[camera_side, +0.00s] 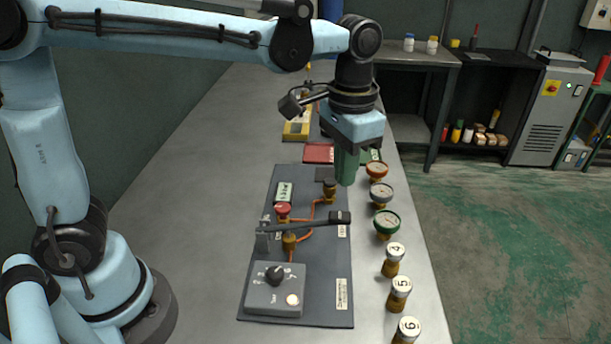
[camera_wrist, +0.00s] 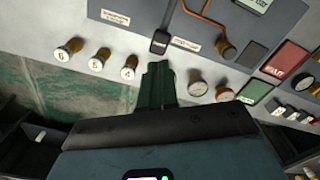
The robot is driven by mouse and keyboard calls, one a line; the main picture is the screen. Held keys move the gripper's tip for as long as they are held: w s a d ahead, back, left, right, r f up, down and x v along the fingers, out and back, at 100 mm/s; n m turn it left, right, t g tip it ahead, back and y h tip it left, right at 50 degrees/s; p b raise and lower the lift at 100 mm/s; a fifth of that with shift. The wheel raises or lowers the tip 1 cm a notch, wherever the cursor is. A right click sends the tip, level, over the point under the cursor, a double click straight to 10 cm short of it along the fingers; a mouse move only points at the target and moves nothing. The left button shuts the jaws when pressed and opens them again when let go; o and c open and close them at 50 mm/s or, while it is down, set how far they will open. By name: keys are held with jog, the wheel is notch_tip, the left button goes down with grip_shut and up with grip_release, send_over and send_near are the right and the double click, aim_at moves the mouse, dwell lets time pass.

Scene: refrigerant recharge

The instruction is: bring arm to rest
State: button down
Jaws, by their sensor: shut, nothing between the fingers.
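My gripper (camera_side: 346,180) has green fingers that point down above the far right part of the dark panel (camera_side: 310,303), near the gauges. The fingers are together and hold nothing. In the wrist view the shut fingers (camera_wrist: 157,68) show in the middle, over the bench edge side. The arm reaches out from the left across the bench, with its elbow raised. I cannot tell the exact height of the fingertips above the bench.
On the panel are a grey box with a black knob (camera_side: 275,275), a black-handled lever (camera_side: 300,226) and a red button (camera_side: 283,208). Gauges (camera_side: 386,222) and numbered brass fittings (camera_side: 399,293) line the right edge. The bench's left part (camera_side: 205,200) is clear.

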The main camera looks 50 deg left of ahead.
jog(key=s+a+f+n+t, duration=0.3)
jog(key=s+a+t, duration=0.4)
jog(key=a, duration=0.4)
jog(key=shift+s+a, duration=0.25)
dwell(1.4)
